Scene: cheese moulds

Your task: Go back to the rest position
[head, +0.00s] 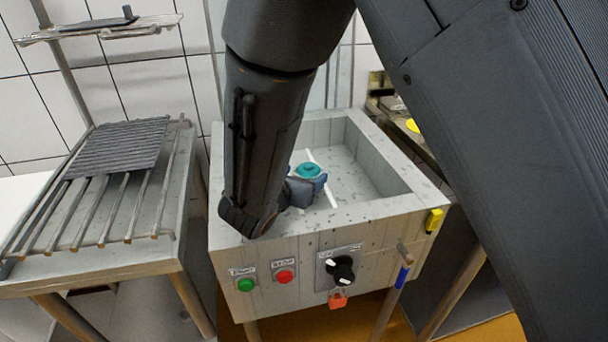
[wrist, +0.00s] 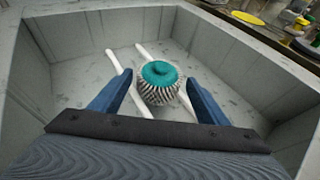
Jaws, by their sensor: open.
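My gripper (wrist: 155,98) is open inside a grey box-like sink (wrist: 50,85), with its two blue fingers apart. A round brush (wrist: 160,74) with a teal top and pale bristles is between or just beyond the fingertips; I cannot tell whether they touch it. In the head view the teal top (head: 308,170) shows beside my blue gripper (head: 310,188). My dark arm hides part of the sink (head: 400,207) there. Two white rods (wrist: 120,62) lie on the sink floor, partly under the brush.
A rack of bars (head: 115,205) with a ridged grey mat (head: 118,148) stands left. The sink front has a green button (head: 246,284), a red button (head: 285,276) and a black knob (head: 341,269). A yellow item (head: 434,220) sits on the right corner. Cluttered shelf (wrist: 285,38) behind right.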

